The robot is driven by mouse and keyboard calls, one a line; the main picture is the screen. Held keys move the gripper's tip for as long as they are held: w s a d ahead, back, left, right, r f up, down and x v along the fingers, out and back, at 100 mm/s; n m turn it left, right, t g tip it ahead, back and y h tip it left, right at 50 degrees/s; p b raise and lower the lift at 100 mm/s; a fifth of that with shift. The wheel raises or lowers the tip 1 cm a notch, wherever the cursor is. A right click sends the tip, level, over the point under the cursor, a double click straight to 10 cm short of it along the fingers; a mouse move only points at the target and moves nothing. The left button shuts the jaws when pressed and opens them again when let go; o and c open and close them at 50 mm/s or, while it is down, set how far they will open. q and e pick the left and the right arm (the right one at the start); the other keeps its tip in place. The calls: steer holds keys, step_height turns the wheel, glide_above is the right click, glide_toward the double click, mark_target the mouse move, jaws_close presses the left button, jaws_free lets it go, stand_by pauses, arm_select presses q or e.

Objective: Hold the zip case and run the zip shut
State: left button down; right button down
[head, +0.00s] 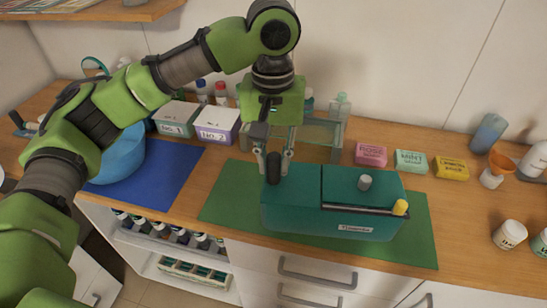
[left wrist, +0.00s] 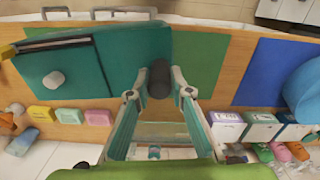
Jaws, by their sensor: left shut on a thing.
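The zip case (head: 290,208) is a long teal box lying on the green mat (head: 222,203). A dark zip track (head: 355,209) runs along the right part of its top, with a yellow pull (head: 400,207) at the right end. A grey knob (head: 365,182) stands behind the track. My left gripper (head: 273,162) points down at the case's left end, its fingers shut on a dark grey post (left wrist: 159,78). The case also shows in the left wrist view (left wrist: 125,55). My right gripper is not in view.
Pink (head: 371,155), mint (head: 411,161) and yellow (head: 451,168) soap boxes lie behind the case. A glass shelf (head: 320,131) stands behind my left gripper. A blue bowl (head: 120,160) is at the left. White jars (head: 509,235) stand at the right. The blue mat (head: 165,180) has free room.

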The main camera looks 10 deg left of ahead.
arm_select(q)
steer(key=w+a+f+p, duration=0.2)
steer(key=w+f, duration=0.6)
steer(key=shift+w, duration=0.35)
stand_by(0.4)
steer(key=shift+f, duration=0.1)
stand_by(0.4)
